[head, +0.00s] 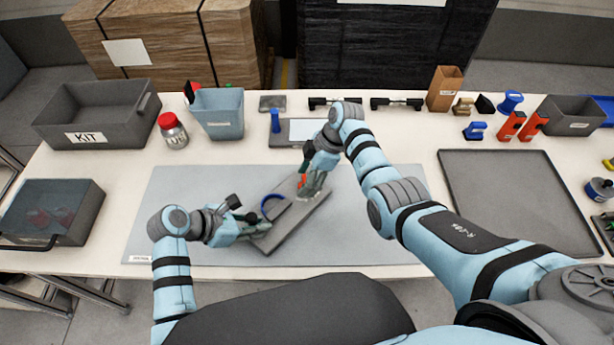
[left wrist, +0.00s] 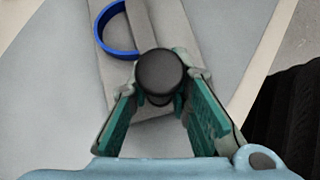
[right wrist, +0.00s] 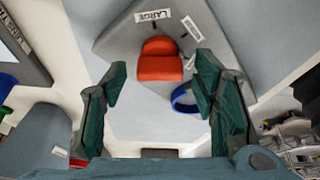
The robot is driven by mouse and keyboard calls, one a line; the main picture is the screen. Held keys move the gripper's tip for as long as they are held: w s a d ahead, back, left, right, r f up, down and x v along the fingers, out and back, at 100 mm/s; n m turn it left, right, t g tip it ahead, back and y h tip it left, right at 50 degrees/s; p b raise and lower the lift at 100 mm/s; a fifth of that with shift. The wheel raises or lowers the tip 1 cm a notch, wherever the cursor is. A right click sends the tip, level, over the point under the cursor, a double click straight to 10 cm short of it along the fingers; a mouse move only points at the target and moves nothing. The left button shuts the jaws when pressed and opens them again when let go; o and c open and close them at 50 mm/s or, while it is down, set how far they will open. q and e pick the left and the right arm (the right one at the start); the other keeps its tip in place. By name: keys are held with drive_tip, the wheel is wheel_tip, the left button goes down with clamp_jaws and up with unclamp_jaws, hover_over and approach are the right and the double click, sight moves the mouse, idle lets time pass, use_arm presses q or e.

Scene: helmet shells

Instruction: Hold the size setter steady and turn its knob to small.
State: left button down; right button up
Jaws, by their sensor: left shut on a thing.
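The size setter is a grey slanted plate (head: 305,211) on the mat, with a blue ring (head: 266,199) and an orange-red knob (right wrist: 160,67). In the right wrist view, a label reading LARGE (right wrist: 153,15) lies beyond the knob. A second label (right wrist: 192,27) to its right is too small to read surely. Which mark the knob points to is unclear. My left gripper (left wrist: 160,84) is shut on the setter's black round-topped handle (left wrist: 159,71) at the near end. My right gripper (right wrist: 162,78) is open, its fingers spread with the knob showing between and beyond them.
A grey mat (head: 190,190) lies under the setter, with free room to its left. A dark tray (head: 515,195) lies at the right. A KIT bin (head: 95,112), a red-lidded jar (head: 173,131) and a blue-grey bin (head: 218,113) stand at the back left.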

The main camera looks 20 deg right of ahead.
drive_tip(key=c, duration=1)
drive_tip(key=m, duration=0.2)
drive_tip(key=m+t, duration=0.1)
drive_tip(key=m, duration=0.1)
drive_tip(key=shift+s+t+h, duration=0.1)
drive_tip(key=shift+t+h, duration=0.2)
drive_tip(key=o, duration=1.1)
drive_tip(key=shift+o, duration=0.2)
drive_tip(key=v, duration=1.2)
